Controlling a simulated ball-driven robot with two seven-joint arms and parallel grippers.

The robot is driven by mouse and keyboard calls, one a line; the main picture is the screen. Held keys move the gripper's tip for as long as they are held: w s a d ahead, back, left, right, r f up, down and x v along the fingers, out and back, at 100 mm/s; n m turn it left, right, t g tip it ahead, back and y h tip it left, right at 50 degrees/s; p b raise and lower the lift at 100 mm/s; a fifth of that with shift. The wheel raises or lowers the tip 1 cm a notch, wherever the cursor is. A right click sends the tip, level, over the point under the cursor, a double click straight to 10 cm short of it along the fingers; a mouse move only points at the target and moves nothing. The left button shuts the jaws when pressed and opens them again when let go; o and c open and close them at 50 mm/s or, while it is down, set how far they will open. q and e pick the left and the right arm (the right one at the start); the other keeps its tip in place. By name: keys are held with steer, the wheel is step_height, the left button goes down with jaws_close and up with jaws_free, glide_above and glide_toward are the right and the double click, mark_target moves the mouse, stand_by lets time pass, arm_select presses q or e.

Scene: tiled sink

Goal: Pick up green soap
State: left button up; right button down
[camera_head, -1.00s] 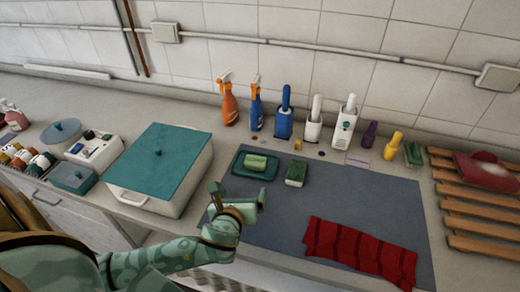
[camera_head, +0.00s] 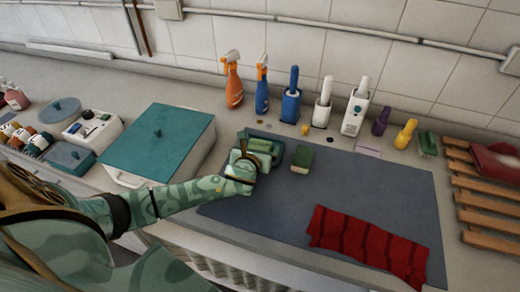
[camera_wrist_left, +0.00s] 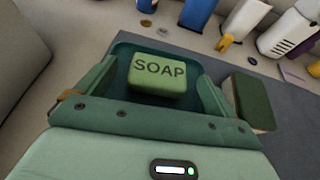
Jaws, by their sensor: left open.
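The green soap (camera_wrist_left: 158,74), a light green block marked SOAP, lies in a dark teal dish (camera_wrist_left: 150,100) on the grey mat. In the wrist view my left gripper (camera_wrist_left: 150,82) is open, with one finger on each side of the soap. The fingers look apart from the soap; whether they are low enough to span it I cannot tell. In the head view the left gripper (camera_head: 250,150) is over the dish. It hides much of the dish, and the soap (camera_head: 260,145) is only partly seen there. My right gripper does not show.
A green sponge (camera_head: 302,158) sits just right of the dish. Spray bottles (camera_head: 262,88) and brushes (camera_head: 291,98) stand along the wall behind. A teal-lidded box (camera_head: 160,142) is to the left.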

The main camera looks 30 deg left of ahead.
mark_target(259, 147)
arm_select(q)
steer(key=x, duration=0.3)
steer(key=shift+w+f+b, duration=0.1)
steer(key=shift+f+b, duration=0.05)
steer(key=shift+b, duration=0.2)
steer(key=c, duration=1.1)
steer(key=shift+c, duration=0.2)
